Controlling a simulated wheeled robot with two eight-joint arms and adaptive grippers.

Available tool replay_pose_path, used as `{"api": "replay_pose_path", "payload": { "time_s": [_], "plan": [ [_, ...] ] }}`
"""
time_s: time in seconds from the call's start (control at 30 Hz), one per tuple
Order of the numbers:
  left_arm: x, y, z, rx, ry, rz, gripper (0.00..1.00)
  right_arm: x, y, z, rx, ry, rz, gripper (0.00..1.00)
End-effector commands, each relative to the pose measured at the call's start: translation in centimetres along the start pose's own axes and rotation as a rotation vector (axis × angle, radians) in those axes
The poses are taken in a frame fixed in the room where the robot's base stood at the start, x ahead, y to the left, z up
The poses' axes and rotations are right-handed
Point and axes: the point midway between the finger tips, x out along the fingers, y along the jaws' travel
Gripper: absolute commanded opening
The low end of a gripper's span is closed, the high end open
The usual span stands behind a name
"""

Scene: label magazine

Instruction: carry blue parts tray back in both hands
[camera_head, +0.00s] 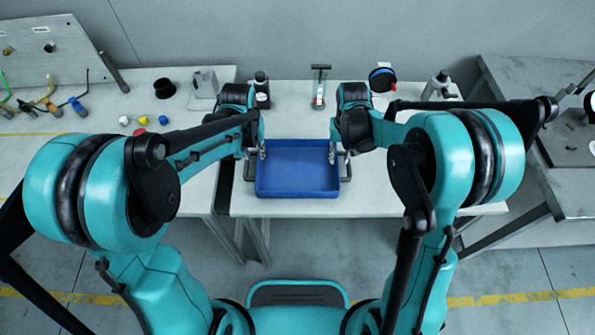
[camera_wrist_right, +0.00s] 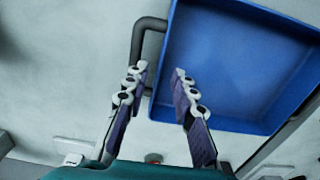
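The blue parts tray (camera_head: 298,192) is empty and appears to rest on the middle table near its front edge. It has a grey handle on each side. My left gripper (camera_head: 256,153) is at the tray's left side by that handle; its finger gap is too small to make out. My right gripper (camera_head: 338,153) is at the right side. In the right wrist view my right gripper (camera_wrist_right: 160,72) has its fingers apart, with the grey handle (camera_wrist_right: 138,38) and the edge of the tray (camera_wrist_right: 235,60) between or beneath them; neither finger clearly presses on the handle.
The middle table (camera_head: 410,195) is clear right of the tray. Behind stand dark bottles, a small stand (camera_head: 320,85) and a blue-black round item (camera_head: 382,78). A left bench (camera_head: 100,105) holds small coloured parts. A grey table (camera_head: 540,100) stands at right.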

Motion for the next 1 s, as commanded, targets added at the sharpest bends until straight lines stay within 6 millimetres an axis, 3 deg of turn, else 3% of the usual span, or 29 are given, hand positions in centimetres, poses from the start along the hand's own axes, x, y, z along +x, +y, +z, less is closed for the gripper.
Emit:
{"api": "replay_pose_path", "payload": {
  "time_s": [0.2,0.4,1.0],
  "plan": [
    [0.0,0.0,0.0,0.0,0.0,0.0,0.26,-4.7,0.0,0.1,0.0,0.0,0.0,0.26],
    [0.0,0.0,0.0,0.0,0.0,0.0,0.26,-6.9,0.0,0.0,0.0,0.0,0.0,0.26],
    [0.0,0.0,0.0,0.0,0.0,0.0,0.26,-7.2,0.0,0.0,0.0,0.0,0.0,0.26]
  ]
}}
